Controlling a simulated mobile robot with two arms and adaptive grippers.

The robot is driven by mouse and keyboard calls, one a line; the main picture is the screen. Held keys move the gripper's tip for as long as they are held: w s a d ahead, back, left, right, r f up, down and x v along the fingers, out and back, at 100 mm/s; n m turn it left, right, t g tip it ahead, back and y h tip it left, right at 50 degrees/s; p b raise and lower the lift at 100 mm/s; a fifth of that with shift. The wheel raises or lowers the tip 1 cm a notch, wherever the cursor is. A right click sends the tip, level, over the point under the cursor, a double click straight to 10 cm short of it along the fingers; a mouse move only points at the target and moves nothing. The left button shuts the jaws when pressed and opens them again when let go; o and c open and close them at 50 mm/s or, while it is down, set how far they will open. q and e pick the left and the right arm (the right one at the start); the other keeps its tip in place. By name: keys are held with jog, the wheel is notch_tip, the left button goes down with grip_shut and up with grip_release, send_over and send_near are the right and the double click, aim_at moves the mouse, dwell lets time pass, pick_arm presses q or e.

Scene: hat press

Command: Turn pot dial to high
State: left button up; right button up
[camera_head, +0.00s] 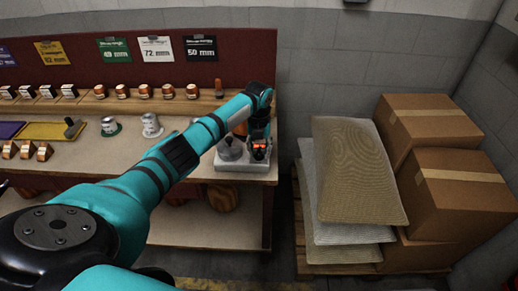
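A small grey pot (230,150) with a lid knob stands on a white base (228,167) at the right end of the workbench. My teal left arm reaches across the bench, and its gripper (260,151) points down at the right part of the base, just right of the pot. Dark fingers with orange-red spots show there. The gripper is too small and dark to tell whether it is open or shut, or whether it touches anything. The dial cannot be made out; the gripper covers that part of the base. My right gripper is out of view.
The workbench (110,160) holds several small blocks and cans on the left. A dark red board (235,60) stands behind it. Cardboard boxes (455,190) and stacked sacks (355,175) on a pallet fill the right. A narrow floor gap separates bench and pallet.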

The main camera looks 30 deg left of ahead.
aim_at(259, 152)
pick_arm(q)
notch_tip(259, 152, up, 12)
dwell(0.4)
jog(key=shift+f, duration=0.15)
